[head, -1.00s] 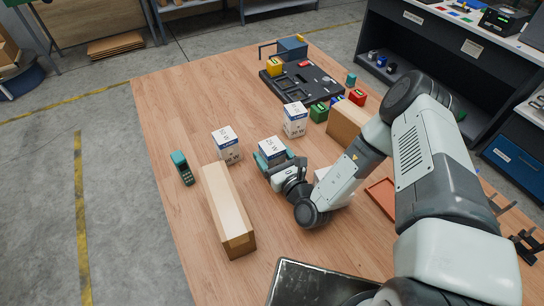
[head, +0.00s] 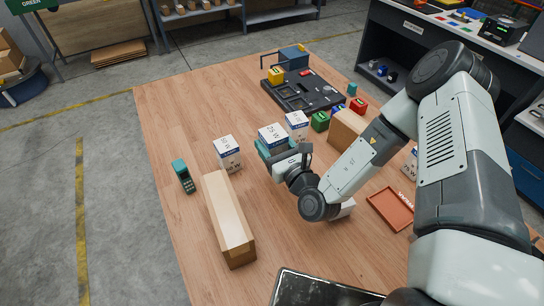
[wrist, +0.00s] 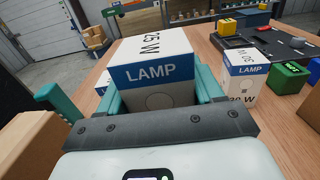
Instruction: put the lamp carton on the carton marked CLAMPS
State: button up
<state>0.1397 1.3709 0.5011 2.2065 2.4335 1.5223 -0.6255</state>
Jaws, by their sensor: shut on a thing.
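A white and blue lamp carton (head: 272,133) marked 25 W is held in my gripper (head: 277,149), which is shut on it. In the wrist view the same carton (wrist: 155,72) stands between the teal fingers, its blue LAMP band facing me. It appears to be above the table. A long plain carton (head: 226,215) lies at the left front, and a brown carton (head: 348,128) sits right of my gripper, partly behind my arm. I can read no CLAMPS marking on either.
Other lamp cartons stand left (head: 228,153) and right (head: 297,124) of the held one; another (head: 410,163) is partly hidden by my arm. A teal handheld device (head: 183,176), green box (head: 320,121), orange tray (head: 392,209) and black board (head: 304,91) are on the table.

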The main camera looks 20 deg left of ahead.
jog(key=s+a+r+n+g+y, duration=0.55)
jog(key=s+r+n+g, duration=0.25)
jog(key=s+r+g, duration=0.4)
jog(key=n+g+h, duration=0.2)
jog(key=n+g, duration=0.3)
jog(key=g, duration=0.3)
send_over(223, 206)
notch_tip(223, 206, down, 2)
jog(key=shift+f, duration=2.45)
jog(key=shift+f, duration=0.2)
jog(key=o, duration=1.1)
jog(key=shift+t, duration=0.3)
jog(key=shift+r, duration=0.1)
